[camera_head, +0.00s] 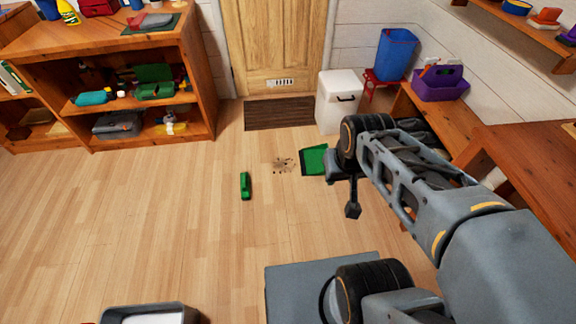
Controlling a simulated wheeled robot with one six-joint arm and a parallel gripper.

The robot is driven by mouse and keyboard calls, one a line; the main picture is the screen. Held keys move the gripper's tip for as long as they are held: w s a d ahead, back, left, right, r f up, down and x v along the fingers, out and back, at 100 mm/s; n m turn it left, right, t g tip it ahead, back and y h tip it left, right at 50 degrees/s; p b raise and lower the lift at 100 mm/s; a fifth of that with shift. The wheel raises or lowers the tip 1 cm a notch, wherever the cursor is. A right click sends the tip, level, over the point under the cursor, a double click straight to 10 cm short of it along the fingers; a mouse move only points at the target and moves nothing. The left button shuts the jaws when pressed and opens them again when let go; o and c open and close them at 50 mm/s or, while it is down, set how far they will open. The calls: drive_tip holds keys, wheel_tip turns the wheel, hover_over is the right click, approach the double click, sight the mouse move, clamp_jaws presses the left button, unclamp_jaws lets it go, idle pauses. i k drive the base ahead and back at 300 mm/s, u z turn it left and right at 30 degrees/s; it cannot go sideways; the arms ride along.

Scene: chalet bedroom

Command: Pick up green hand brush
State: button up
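A green hand brush (245,186) lies on the wooden floor left of the picture's middle, long side pointing toward the door. A green dustpan (314,158) lies on the floor to its right, partly hidden behind my arm. Dark crumbs of dirt (284,165) lie between brush and dustpan. My gripper (352,209) hangs at the end of my arm, to the right of the brush and apart from it. It appears small and dark, and I cannot see whether its fingers are open. Nothing is visibly held in it.
A wooden shelf unit (150,135) stands at the left. A dark doormat (279,113) lies before the door (276,45). A white cooler-like box (339,98) and a wooden bench (445,115) stand at the right.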

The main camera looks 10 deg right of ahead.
sight(245, 190)
drive_tip(key=k, duration=0.45)
drive_tip(key=z, duration=0.25)
drive_tip(key=i, duration=1.4)
drive_tip(key=u, duration=1.2)
drive_tip(key=i, duration=0.65)
drive_tip(key=u, duration=0.65)
